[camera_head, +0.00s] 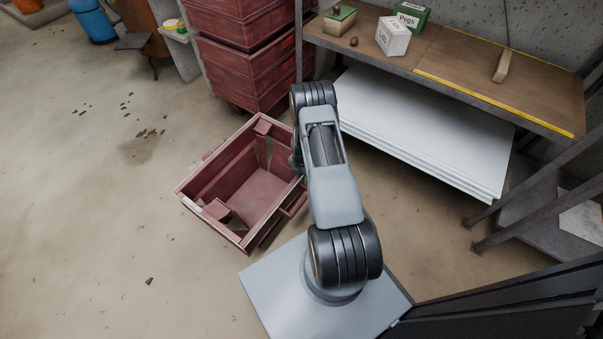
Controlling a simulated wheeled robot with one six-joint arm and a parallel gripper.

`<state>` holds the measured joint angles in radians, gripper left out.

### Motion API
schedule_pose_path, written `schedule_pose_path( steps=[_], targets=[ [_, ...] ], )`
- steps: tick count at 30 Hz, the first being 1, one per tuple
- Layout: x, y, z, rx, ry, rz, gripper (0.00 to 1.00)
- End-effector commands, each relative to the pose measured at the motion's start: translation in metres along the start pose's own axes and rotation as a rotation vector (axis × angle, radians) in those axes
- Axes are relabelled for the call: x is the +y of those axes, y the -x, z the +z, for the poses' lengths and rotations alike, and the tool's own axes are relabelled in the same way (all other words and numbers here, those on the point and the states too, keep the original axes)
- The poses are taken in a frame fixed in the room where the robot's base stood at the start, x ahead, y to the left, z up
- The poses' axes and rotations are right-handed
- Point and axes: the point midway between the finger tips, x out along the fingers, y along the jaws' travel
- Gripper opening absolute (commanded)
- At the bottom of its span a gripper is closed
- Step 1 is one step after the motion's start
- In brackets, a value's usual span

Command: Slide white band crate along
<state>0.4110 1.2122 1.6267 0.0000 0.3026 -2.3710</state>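An open, empty-looking dark red crate (222,172) sits on the concrete floor left of my arm, turned at an angle. A pale edge runs along its rim, most clearly on the near left side; I cannot tell whether this is the white band. Blocks show inside at its corners. My upper arm rises from my base and bends at the elbow beyond the crate's right side. A dark part of my arm shows at the crate's right rim. My gripper's fingers are hidden behind my arm, so any contact with the crate cannot be seen.
Stacked red crates (240,55) stand just behind. A bench (455,62) at the back right holds a white box (393,37), a green Pegs box (412,15) and a wooden block (502,66). White sheets (420,130) lie below it. The floor to the left is mostly clear.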

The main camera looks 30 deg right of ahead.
Motion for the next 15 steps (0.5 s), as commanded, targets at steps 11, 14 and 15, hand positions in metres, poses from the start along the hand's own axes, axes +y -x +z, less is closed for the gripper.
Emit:
schedule_pose_path(
  steps=[11, 14, 15],
  targets=[
    [-0.0001, 0.0001, 0.0000, 0.000, 0.000, 0.000, 0.17],
    [-0.0004, 0.0001, 0.0001, 0.000, 0.000, -0.001, 0.07],
    [-0.0005, 0.0001, 0.0001, 0.001, 0.000, -0.001, 0.04]
  ],
)
